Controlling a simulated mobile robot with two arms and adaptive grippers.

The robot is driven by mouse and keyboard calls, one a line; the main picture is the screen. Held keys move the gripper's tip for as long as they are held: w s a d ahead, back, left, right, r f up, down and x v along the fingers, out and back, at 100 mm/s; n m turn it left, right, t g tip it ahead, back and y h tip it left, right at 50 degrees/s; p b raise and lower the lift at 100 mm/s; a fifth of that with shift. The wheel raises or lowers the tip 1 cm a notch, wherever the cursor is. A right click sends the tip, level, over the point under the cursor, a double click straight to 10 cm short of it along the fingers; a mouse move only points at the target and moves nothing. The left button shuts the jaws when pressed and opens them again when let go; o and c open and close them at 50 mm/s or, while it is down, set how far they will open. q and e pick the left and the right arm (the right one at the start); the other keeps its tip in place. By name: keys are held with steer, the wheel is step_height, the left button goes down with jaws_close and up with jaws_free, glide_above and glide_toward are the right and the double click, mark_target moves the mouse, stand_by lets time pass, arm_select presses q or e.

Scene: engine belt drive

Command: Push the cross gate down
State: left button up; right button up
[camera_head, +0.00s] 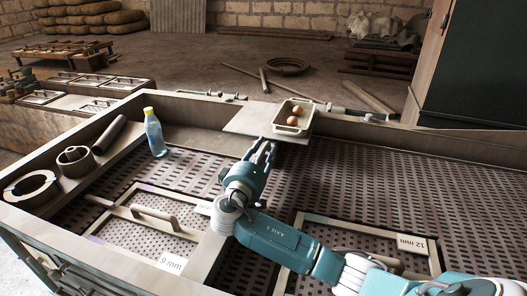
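I cannot tell for certain which part is the cross gate. A flat pale board (248,121) lies at the back of the perforated deck (360,180), close to the back rail. My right gripper (263,148) is just in front of this board, its fingers pointing away toward it. I cannot tell whether they touch it, and the finger gap is too small to judge. I see nothing clearly held. My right arm reaches in from the lower right and covers part of the deck. My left gripper is not in view.
A pale tray with round brown items (294,117) sits on the board's right end. A blue bottle with a yellow cap (154,133) stands at left. Framed screens with handles, marked 6 mm (170,263) and 12 mm (411,243), lie in front.

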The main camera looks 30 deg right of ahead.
steer(key=shift+r, duration=0.2)
step_height(320, 180, up, 10)
steer(key=shift+f, duration=0.15)
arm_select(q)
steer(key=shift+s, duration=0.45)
